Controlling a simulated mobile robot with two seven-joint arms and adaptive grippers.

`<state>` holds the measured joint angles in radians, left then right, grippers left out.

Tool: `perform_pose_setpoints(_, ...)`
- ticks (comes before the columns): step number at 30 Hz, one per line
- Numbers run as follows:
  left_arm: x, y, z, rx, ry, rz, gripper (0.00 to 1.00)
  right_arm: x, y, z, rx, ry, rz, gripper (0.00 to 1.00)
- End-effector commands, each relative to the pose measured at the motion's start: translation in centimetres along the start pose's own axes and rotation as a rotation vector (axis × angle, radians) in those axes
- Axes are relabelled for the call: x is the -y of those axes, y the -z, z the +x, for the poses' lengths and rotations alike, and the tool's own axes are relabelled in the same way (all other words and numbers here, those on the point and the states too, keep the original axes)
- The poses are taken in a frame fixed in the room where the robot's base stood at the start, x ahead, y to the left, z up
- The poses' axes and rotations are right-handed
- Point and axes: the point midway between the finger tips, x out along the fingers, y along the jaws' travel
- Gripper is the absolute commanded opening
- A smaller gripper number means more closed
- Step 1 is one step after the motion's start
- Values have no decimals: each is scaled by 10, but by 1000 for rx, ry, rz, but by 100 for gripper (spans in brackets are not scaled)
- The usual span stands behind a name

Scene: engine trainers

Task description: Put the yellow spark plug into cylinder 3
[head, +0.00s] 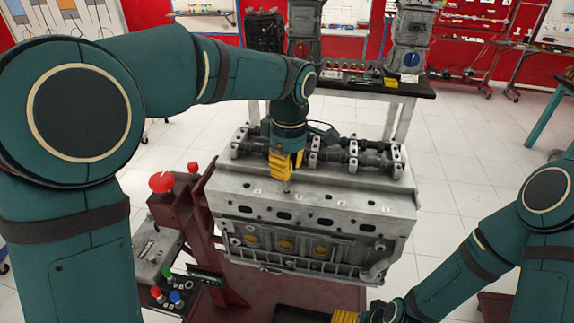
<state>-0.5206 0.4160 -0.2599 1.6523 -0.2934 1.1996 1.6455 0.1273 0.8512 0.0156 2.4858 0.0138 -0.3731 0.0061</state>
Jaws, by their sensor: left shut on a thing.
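The grey engine block (318,205) stands in the middle of the head view, with a row of small number labels along its top front edge. My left gripper (287,180) comes down over this edge, left of the middle, with its yellow fingers shut. A small grey tip, apparently the spark plug (287,188), shows just below the fingers; the rest of it is hidden. I cannot tell whether the tip touches the block or is in a hole. The label digits are too small to read surely. My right gripper (345,317) is partly cut off at the bottom edge.
A camshaft assembly (350,155) lies along the block's back top. A dark red stand (180,212) with a red knob (162,183) and coloured buttons is on the left. A workbench (400,88) with parts stands behind.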

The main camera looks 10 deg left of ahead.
Motion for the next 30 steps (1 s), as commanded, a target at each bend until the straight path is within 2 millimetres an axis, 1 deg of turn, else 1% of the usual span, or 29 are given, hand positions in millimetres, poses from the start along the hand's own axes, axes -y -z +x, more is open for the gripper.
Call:
perform_pose_setpoints(17,0,0,12,0,0,0,0,-2,-1,6,0,0,0,100)
perform_pose_setpoints(30,0,-1,12,0,0,0,0,-2,-1,6,0,0,0,100)
